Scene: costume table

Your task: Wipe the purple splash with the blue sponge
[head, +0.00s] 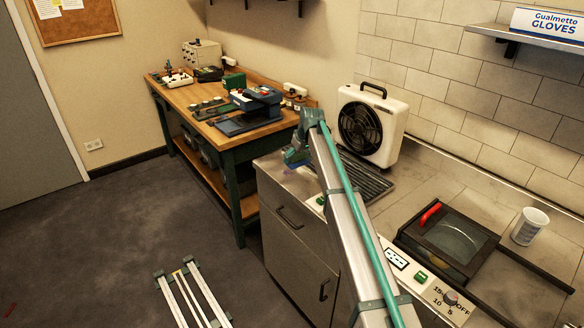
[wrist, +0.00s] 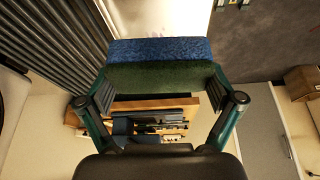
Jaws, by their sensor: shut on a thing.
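My gripper (wrist: 158,92) is shut on the blue sponge (wrist: 160,50), which has a dark green layer and spans between both fingers in the wrist view. In the head view my gripper (head: 297,155) is over the left end of the steel counter, and the sponge shows only as a small blue patch. A faint purple splash (head: 290,170) lies on the counter just below the gripper. Pale purple marks also show on the bright surface at the top of the wrist view (wrist: 167,8), just beyond the sponge. I cannot tell whether the sponge touches the counter.
A white fan unit (head: 371,122) stands behind the gripper, with a dark ribbed drainboard (head: 362,182) beside it. A dark glass-lidded box (head: 448,240) and white cup (head: 529,226) stand at right. A cluttered wooden workbench (head: 205,112) is at the back left.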

